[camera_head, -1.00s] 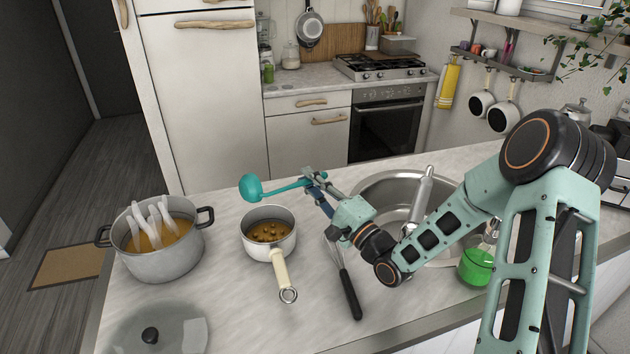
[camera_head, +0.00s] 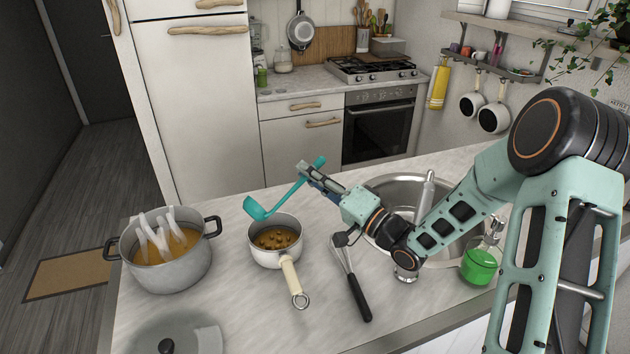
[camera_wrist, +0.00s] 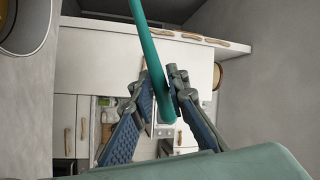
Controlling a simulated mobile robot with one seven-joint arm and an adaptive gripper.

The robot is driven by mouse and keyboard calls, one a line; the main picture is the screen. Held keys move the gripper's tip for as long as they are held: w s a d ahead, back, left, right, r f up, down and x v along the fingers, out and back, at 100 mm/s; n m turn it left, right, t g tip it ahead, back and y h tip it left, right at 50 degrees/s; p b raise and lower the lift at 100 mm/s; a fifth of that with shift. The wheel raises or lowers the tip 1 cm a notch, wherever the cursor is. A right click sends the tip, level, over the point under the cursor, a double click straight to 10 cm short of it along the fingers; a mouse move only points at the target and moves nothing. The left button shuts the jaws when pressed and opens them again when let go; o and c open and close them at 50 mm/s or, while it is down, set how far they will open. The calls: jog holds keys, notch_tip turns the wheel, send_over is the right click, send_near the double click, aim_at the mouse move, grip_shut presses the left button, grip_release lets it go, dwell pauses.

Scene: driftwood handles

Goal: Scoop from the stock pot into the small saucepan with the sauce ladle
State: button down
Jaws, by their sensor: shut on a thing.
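My gripper (camera_head: 312,176) is shut on the handle of the teal sauce ladle (camera_head: 288,196). The ladle slants down to the left, with its bowl just above and behind the rim of the small saucepan (camera_head: 262,259). The inside of the ladle bowl cannot be made out. In the wrist view the teal handle (camera_wrist: 153,65) runs between my two fingers (camera_wrist: 155,105). The saucepan holds brown liquid with round lumps. The stock pot (camera_head: 168,274) stands to the left, with brown liquid inside and white steam-like wisps above it.
A whisk (camera_head: 352,285) lies right of the saucepan. A glass lid (camera_head: 195,340) lies at the front left. A sink (camera_head: 401,185) with a tap (camera_head: 424,195) and a green soap bottle (camera_head: 480,264) are to the right. Bare counter (camera_head: 235,300) lies between pot and saucepan.

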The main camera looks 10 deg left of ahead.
aim_at(286, 197)
jog(key=s+a+r+n+b, duration=0.1)
jog(key=n, duration=0.2)
jog(key=s+a+r+n+g, duration=0.1)
jog(key=s+a+r+n, duration=0.1)
jog(key=n, duration=0.1)
jog(key=s+a+r+n+g+b, duration=0.1)
jog(key=s+n, duration=0.1)
jog(key=shift+s+a+r+n+b, duration=0.1)
jog(key=shift+a+r+n+b, duration=0.2)
jog(key=shift+n+b, duration=0.1)
jog(key=s+a+r+n+g, duration=0.1)
jog(key=s+a+r+n, duration=0.3)
jog(key=n, duration=0.1)
jog(key=shift+s+n+h, duration=0.3)
jog(key=c, duration=2.6)
grip_release()
grip_shut()
